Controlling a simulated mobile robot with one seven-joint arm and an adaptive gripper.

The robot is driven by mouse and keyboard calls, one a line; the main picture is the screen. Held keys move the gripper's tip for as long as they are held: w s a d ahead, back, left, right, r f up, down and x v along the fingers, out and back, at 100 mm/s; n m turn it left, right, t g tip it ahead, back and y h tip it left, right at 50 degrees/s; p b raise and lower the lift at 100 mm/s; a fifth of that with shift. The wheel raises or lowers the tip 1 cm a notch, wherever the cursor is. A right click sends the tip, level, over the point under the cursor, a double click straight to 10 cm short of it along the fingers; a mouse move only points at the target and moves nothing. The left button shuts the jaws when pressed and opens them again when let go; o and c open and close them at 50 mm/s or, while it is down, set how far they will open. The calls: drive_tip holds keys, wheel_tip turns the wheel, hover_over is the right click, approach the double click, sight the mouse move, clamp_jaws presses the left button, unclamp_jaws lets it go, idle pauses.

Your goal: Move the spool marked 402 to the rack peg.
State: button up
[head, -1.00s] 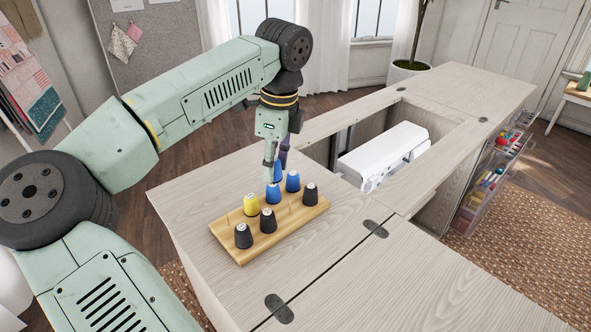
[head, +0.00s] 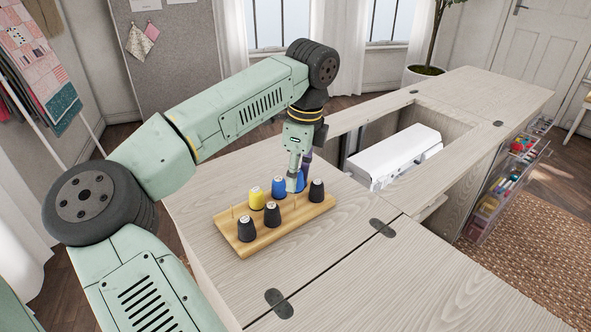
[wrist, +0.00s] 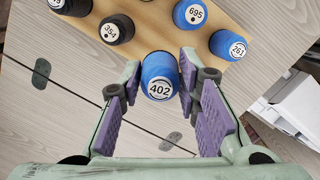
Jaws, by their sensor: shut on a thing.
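The spool marked 402 (wrist: 160,75) is blue with a white label. My gripper (wrist: 165,90) is shut on it, with a purple-padded finger on each side. In the head view my gripper (head: 294,186) is over the right half of the wooden rack (head: 262,239). The held spool is hard to tell from the blue spools there. A thin bare peg (head: 233,211) stands at the rack's left end. In the wrist view the held spool overlaps the rack's edge; its height above the rack is unclear.
The rack carries a yellow spool (head: 257,198) and black spools, including 354 (wrist: 116,30). Blue spools 695 (wrist: 190,14) and 261 (wrist: 228,45) stand close to the held one. A white machine (head: 393,157) sits in the cabinet opening. The tabletop (head: 350,235) right of the rack is clear.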

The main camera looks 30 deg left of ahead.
drive_tip(key=shift+f, duration=0.15)
drive_tip(key=shift+f+b, duration=0.6)
drive_tip(key=shift+b, duration=0.15)
drive_tip(key=shift+f+b, duration=1.2)
drive_tip(key=shift+f, duration=0.3)
drive_tip(key=o, duration=0.9)
drive_tip(key=r, duration=0.5)
drive_tip(key=d+r, duration=0.1)
drive_tip(key=r, duration=0.1)
drive_tip(key=shift+r, duration=0.25)
